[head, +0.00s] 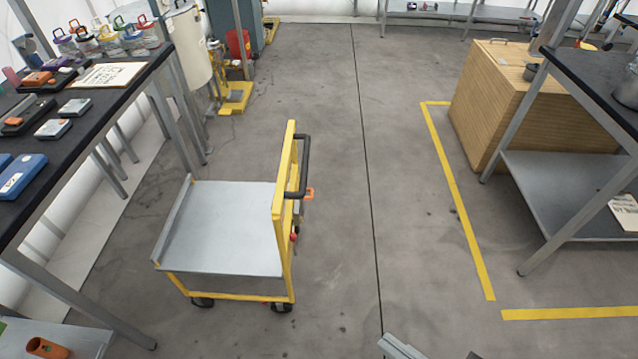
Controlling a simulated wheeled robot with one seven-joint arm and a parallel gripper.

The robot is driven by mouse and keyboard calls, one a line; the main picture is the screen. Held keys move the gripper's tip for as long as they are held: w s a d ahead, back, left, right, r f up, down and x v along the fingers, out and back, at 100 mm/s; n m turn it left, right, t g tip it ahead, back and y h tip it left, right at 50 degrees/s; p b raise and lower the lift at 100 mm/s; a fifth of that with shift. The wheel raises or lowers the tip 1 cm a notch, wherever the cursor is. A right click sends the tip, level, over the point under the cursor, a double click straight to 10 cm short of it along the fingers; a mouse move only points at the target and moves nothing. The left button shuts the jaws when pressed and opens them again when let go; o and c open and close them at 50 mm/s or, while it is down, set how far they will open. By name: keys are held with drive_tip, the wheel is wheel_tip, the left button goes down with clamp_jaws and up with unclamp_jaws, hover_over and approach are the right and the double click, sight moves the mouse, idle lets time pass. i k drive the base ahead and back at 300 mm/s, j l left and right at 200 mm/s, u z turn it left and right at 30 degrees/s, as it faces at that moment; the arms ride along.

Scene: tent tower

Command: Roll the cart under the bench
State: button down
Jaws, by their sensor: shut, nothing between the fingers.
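The cart (225,225) has a grey flat deck, a yellow frame, small dark wheels and an upright yellow end with a black handle (304,165) on its right side. It stands on the floor just right of the left bench (95,110), which has a black top and grey metal legs. The cart's deck lies outside the bench, with its left edge close to the bench legs. My gripper (398,346) shows only as pale grey fingertips at the bottom edge. It is shut and empty, apart from the cart, to the lower right of it.
Another bench (590,85) with a low shelf stands at right, beside a wooden cabinet (515,95). Yellow tape (460,205) marks the floor there. A yellow-based stand (236,97) is behind the cart. An orange cup (46,347) sits at lower left. The middle floor is clear.

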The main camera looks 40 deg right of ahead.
sight(243, 225)
drive_tip(key=l, duration=1.1)
drive_tip(key=i+l+z, duration=0.1)
drive_tip(key=l, duration=0.25)
drive_tip(key=i+l+z, duration=0.1)
drive_tip(key=i+l, duration=0.2)
drive_tip(key=i+l+z, duration=0.1)
drive_tip(key=l, duration=0.3)
drive_tip(key=i, duration=0.1)
